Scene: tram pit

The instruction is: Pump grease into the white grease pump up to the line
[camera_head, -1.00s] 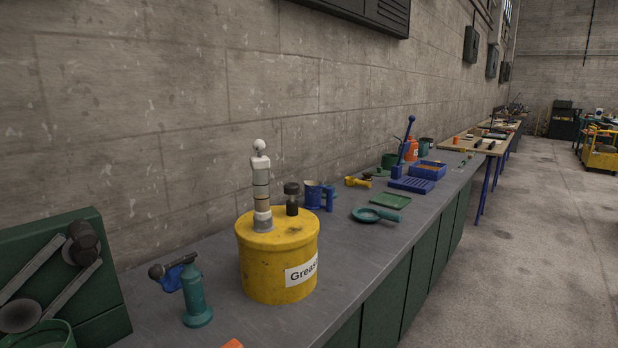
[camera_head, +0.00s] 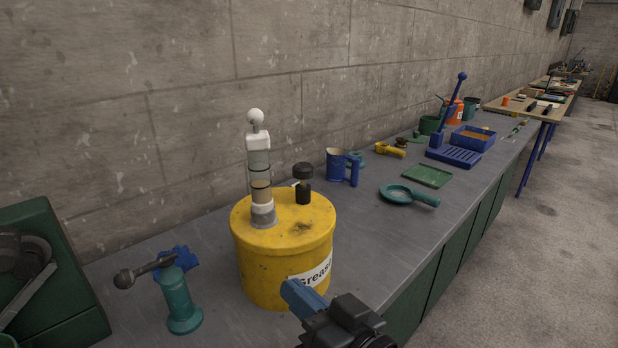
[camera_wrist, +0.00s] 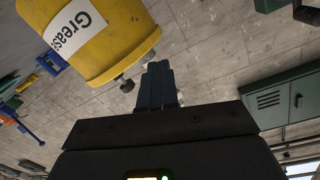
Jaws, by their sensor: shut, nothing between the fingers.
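The yellow grease bucket (camera_head: 262,264) stands on the grey workbench, labelled "Grease". My gripper (camera_head: 288,290) is shut and empty, in front of the bucket's lower right side, apart from the pump. In the wrist view, my gripper's closed blue fingers (camera_wrist: 158,82) show beside the bucket (camera_wrist: 100,38), which appears upside down.
A teal hand tool (camera_head: 178,300) stands left of the bucket, near a dark green rack (camera_head: 45,285).

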